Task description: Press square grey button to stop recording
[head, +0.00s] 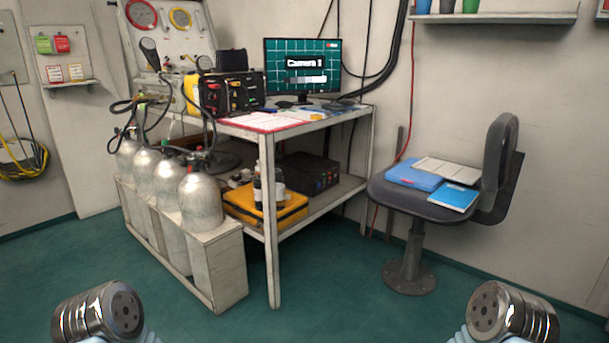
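A monitor (301,66) stands on the table against the back wall. Its screen reads "Camera 1" and has a small red mark at its top right. A yellow and black panel box (232,93) with knobs and cables on its front stands to the left of the monitor. A square grey button cannot be made out at this distance. Parts of my two arms show at the bottom left and bottom right corners, well short of the table. Neither gripper's fingers are in view.
Several grey air cylinders (201,203) stand in a rack (231,264) left of the table (267,150). A yellow case (246,204) lies on its lower shelf. A chair (420,203) bearing folders stands at the right. The green floor (330,305) in front is clear.

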